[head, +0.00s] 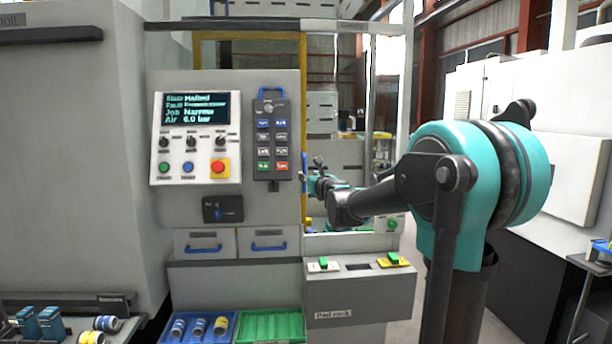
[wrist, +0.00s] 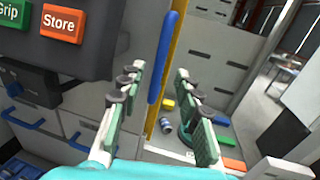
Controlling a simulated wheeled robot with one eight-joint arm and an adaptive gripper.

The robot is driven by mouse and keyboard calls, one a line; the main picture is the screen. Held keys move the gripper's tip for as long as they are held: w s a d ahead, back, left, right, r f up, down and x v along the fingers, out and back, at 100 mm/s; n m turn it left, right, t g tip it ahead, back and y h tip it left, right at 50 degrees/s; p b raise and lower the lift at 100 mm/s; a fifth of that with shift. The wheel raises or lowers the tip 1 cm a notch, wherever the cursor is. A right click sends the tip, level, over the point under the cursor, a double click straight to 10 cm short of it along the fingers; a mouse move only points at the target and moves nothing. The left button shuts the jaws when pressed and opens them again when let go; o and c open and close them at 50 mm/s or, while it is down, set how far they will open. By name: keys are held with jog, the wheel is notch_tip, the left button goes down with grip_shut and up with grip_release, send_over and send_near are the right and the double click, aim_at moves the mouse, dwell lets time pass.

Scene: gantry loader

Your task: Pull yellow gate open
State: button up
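The yellow gate (head: 303,105) shows in the head view as a thin yellow frame with an upright post just right of the control panel. In the wrist view its yellow edge (wrist: 178,50) runs up beside a long blue handle (wrist: 164,60). My gripper (wrist: 160,72) is open, with green-padded fingers on either side of the handle's lower part as seen from the wrist. I cannot tell how deep the handle sits between them, and no grip shows. In the head view my gripper (head: 314,184) is small, beside the post and partly hidden by my wrist.
The control panel (head: 196,138) and a hanging pendant (head: 271,138) with a Store button (wrist: 62,24) stand close left of my gripper. Below are drawers (head: 206,243), the pad rack (head: 345,300) and blue and green trays (head: 270,327). Behind the gate lie small parts (wrist: 166,125).

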jog(key=shift+v, duration=2.65)
jog(key=s+a+f+n+g+y, duration=0.35)
jog(key=s+f+n+g, duration=0.35)
jog(key=s+f+n, duration=1.1)
jog(key=s+d+f+n+g+h, duration=0.3)
jog(key=s+d+f+n, duration=0.3)
jog(key=s+f, duration=0.4)
jog(key=s+d+f+n+g+h, duration=0.3)
jog(key=s+d+f+n, duration=0.3)
jog(key=s+f+n, duration=0.3)
notch_tip(320, 180, down, 3)
jog(key=shift+s+d+r+h, duration=0.1)
jog(key=shift+s+d+h, duration=0.3)
jog(key=shift+s+h, duration=0.35)
